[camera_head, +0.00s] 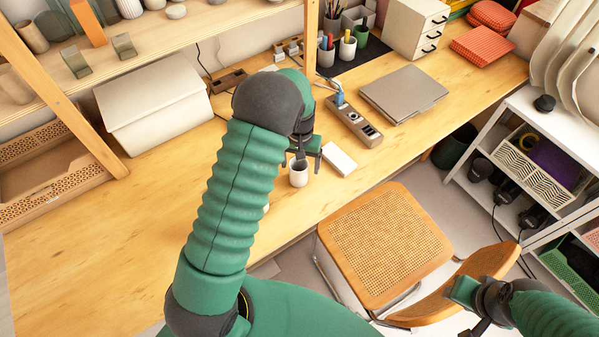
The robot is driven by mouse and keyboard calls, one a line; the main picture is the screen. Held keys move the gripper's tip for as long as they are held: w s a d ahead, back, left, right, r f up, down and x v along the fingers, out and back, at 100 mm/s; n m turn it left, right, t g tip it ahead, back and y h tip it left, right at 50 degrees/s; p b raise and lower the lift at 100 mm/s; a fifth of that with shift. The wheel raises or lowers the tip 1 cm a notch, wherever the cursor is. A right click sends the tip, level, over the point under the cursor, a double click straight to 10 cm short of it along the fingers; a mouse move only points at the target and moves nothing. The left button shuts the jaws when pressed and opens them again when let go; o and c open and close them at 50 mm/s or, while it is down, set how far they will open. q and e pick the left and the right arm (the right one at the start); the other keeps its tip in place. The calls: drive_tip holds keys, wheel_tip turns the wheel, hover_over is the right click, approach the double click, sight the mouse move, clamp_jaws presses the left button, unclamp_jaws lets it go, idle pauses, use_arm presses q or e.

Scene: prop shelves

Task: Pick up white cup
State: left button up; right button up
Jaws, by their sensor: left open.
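A small white cup (299,177) stands upright on the wooden desk near its front edge. My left gripper (303,158) is open just above and behind the cup, its dark fingers close to the rim. I cannot tell whether they touch it. My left arm hides part of the desk beside the cup. My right gripper (467,305) is low at the right, over the chair and away from the cup. Its finger opening does not show clearly.
A white box (339,160) lies right of the cup. Behind it are a power strip (354,122) and a closed laptop (404,93). A cane-seat chair (385,245) stands in front of the desk. A white shelf (480,150) is at the right. The left desktop is largely clear.

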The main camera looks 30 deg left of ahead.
sight(299, 171)
use_arm(q)
drive_tip(key=f, duration=0.3)
drive_tip(key=shift+s+a+f, duration=0.15)
drive_tip(key=shift+s+f, duration=0.15)
drive_tip(key=shift+f, duration=0.1)
drive_tip(key=shift+w+f, duration=0.15)
drive_tip(key=c, duration=1.6)
